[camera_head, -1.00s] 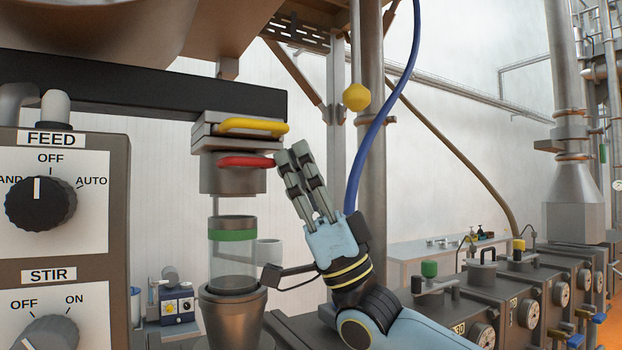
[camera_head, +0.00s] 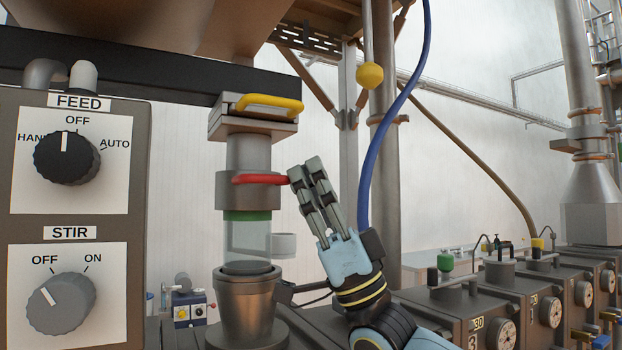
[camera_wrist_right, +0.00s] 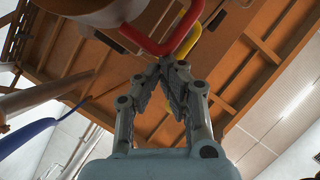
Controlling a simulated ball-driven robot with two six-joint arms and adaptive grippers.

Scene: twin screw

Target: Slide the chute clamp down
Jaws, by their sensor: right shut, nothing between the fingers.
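The chute clamp is a grey collar (camera_head: 225,190) with a red handle (camera_head: 262,179) on the chute. It sits low, its bottom at the green band (camera_head: 246,216) of the clear tube (camera_head: 246,240). A bare stretch of chute (camera_head: 248,152) shows above it. My right gripper (camera_head: 306,172) is shut, pointing up, with its fingertips at the right end of the red handle. In the right wrist view, the closed fingertips (camera_wrist_right: 174,68) are just below the red handle (camera_wrist_right: 150,45); I cannot tell whether they touch. My left gripper is not in view.
A slide plate with a yellow handle (camera_head: 268,101) is above the clamp. A panel with FEED (camera_head: 67,157) and STIR (camera_head: 62,303) knobs stands at left. A blue hose (camera_head: 375,150) and steel post are behind my right gripper. Machine blocks with gauges line the lower right.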

